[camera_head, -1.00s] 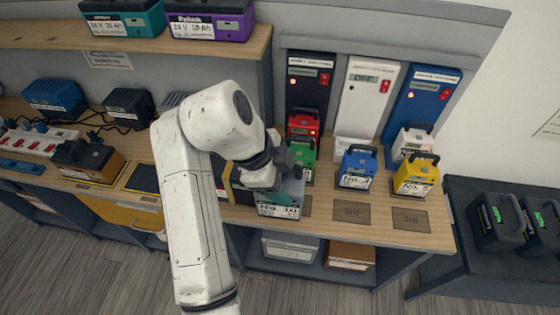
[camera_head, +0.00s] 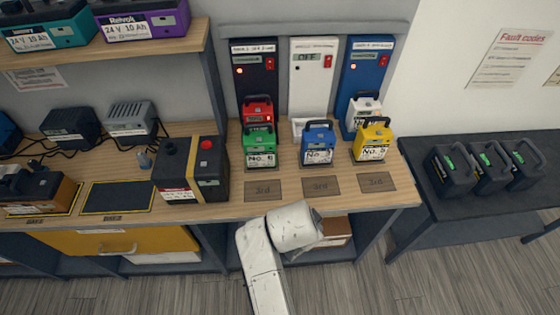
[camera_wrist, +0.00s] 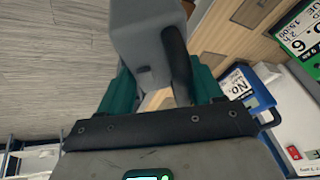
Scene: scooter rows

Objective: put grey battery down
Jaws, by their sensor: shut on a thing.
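In the head view my arm stands low in front of the bench; the gripper and battery are not visible there. A blue battery (camera_head: 318,144), a green battery (camera_head: 259,149) and a yellow battery (camera_head: 372,142) stand in a row. Three marked "3rd" places, left (camera_head: 263,191), middle (camera_head: 321,187) and right (camera_head: 376,182), are bare.
Behind the row, a red battery (camera_head: 257,111) and a white battery (camera_head: 362,114) stand at chargers. A black box with a yellow strap (camera_head: 193,170) stands left of the marked places. A dark side table (camera_head: 430,206) at right holds three dark batteries.

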